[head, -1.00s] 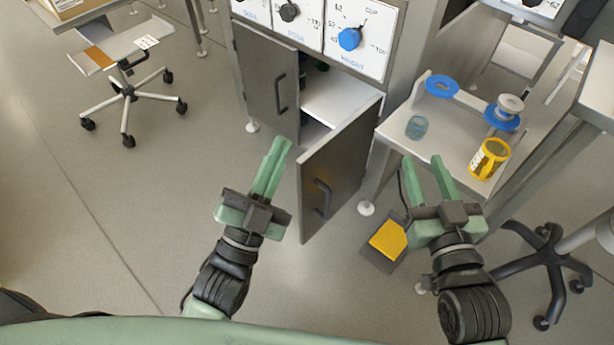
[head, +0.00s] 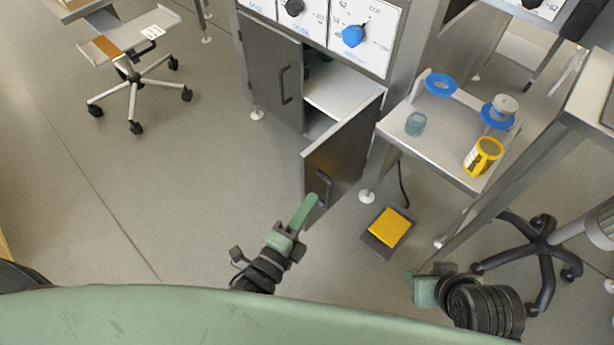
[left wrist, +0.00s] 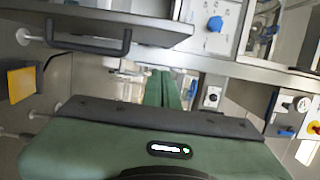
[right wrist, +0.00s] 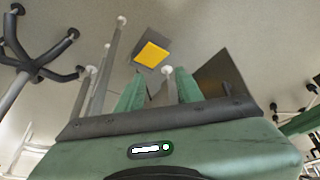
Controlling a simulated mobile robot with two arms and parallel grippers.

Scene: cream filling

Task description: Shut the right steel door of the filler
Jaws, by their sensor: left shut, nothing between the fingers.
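The right steel door (head: 345,150) of the filler stands swung outward, with its dark handle (head: 325,188) on the face toward me. In the left wrist view the door (left wrist: 120,22) and its handle (left wrist: 88,46) show at the top left. My left gripper (head: 308,203) is shut and empty, its fingertips close to the door's lower free edge in the head view; I cannot tell whether they touch. My right gripper (right wrist: 156,88) is open and empty, low at the right in the head view and away from the door. Its fingers are mostly hidden there.
The left steel door (head: 270,75) lies about in line with the filler front. A pale shelf shows inside. A yellow pedal (head: 390,227) lies on the floor right of the door. A side table (head: 440,150) holds a yellow mug (head: 484,156). A chair base (head: 540,240) stands at right.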

